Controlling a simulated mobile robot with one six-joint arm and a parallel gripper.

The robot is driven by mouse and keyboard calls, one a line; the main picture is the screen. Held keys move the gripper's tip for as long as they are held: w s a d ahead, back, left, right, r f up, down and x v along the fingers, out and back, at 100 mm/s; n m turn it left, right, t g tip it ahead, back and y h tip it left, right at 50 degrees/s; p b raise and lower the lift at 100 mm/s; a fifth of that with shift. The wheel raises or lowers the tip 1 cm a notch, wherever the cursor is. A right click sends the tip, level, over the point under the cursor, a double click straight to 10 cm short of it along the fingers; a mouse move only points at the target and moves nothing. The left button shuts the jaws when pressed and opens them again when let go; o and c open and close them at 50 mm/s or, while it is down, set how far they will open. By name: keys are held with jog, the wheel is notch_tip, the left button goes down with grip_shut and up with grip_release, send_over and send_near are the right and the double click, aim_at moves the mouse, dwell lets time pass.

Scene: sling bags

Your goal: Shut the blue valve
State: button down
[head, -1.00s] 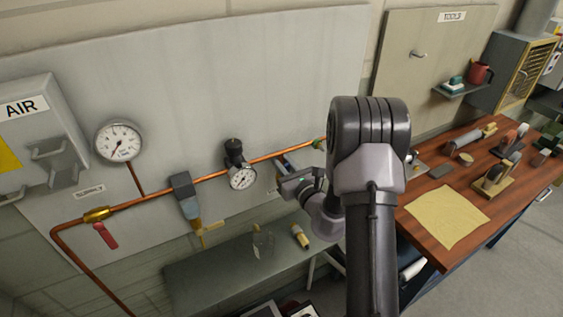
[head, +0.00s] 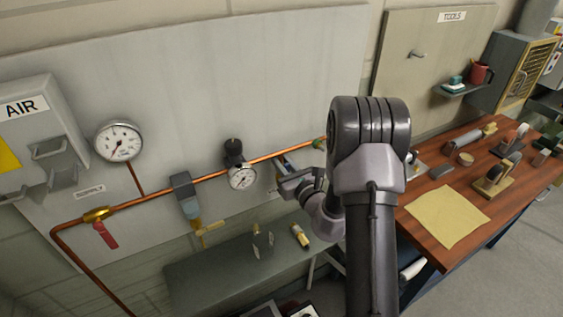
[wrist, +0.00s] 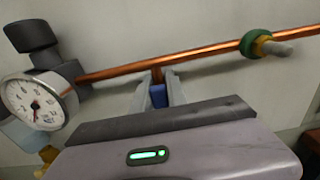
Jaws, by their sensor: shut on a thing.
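The blue valve handle (wrist: 158,95) shows in the wrist view just below the copper pipe, between my two fingers. My gripper (wrist: 157,92) is shut on it, one finger on each side. The fingers and gripper body hide much of the handle, so its exact angle is hard to tell. In the head view my gripper (head: 282,172) is at the right part of the pipe, right of the small gauge. The handle is mostly hidden there by the gripper.
The copper pipe (head: 213,175) runs along the grey panel. On it are a red-handled valve (head: 106,235), a filter (head: 188,200) and a regulator with a gauge (head: 242,178). A green ring (wrist: 256,44) is near its right end. A shelf (head: 215,280) lies below; a wooden bench (head: 425,189) stands right.

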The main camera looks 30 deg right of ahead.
aim_at(290, 155)
jog(key=shift+d, duration=0.1)
jog(key=shift+d+m+p, duration=0.65)
jog(key=shift+m+p, duration=0.15)
jog(key=shift+m, duration=0.4)
jog(key=d+m+p, duration=0.1)
jog(key=m, duration=0.1)
jog(key=d+f+m+p, duration=0.1)
jog(key=m, duration=0.2)
jog(key=d+f+m+p, duration=0.1)
jog(key=m, duration=0.1)
jog(key=shift+w+d+f, duration=0.1)
jog(key=shift+d+f, duration=0.05)
jog(key=shift+d, duration=0.2)
jog(key=shift+d+f+m+p, duration=0.15)
jog(key=shift+d+f+m, duration=0.15)
jog(key=shift+f+m, duration=0.85)
jog(key=shift+d+f+m+p, duration=0.15)
jog(key=shift+d+f+m, duration=0.2)
jog(key=shift+m, duration=1.35)
jog(key=shift+d+f+m+p, duration=0.2)
jog(key=shift+f+m, duration=0.65)
jog(key=shift+m, duration=0.6)
jog(key=c, duration=1.3)
grip_release()
